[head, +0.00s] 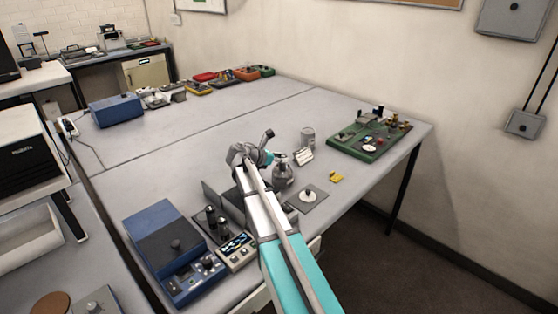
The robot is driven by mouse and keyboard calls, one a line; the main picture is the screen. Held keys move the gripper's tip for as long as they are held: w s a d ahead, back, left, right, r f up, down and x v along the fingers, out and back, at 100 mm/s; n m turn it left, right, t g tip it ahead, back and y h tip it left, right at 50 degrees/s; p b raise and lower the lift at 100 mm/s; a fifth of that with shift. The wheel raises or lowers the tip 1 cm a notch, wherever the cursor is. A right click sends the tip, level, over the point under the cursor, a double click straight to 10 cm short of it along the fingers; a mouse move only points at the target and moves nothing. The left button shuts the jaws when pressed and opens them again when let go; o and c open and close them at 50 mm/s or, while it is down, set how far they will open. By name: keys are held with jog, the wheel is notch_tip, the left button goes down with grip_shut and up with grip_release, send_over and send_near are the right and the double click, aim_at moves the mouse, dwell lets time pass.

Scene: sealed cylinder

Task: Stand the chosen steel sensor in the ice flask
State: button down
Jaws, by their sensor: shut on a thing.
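My arm reaches from the bottom of the head view over the near grey bench. My gripper (276,157) is at its far end, close to the rounded grey, glassy flask (283,177), at or just above its neck. The gripper is small and partly hidden by my wrist. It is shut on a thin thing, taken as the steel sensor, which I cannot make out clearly. Whether that thing is inside the flask's mouth or above it I cannot tell. A small white card (303,156) stands right beside the flask, and a grey metal can (308,137) stands behind it.
A grey plate with a white disc (310,197) and a yellow piece (336,178) lie right of the flask. A green board (368,142) sits at the right bench edge. A blue instrument (172,251) and a small meter (238,251) stand front left. The bench's middle is clear.

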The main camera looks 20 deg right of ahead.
jog(key=shift+f, duration=0.2)
jog(key=shift+c, duration=1.5)
grip_release()
jog(key=shift+r, duration=0.25)
jog(key=shift+s+a+r+p, duration=0.1)
jog(key=shift+a+r+p, duration=0.25)
jog(key=shift+a, duration=0.2)
jog(key=p+v, duration=0.4)
jog(key=v, duration=0.6)
jog(key=shift+a, duration=0.4)
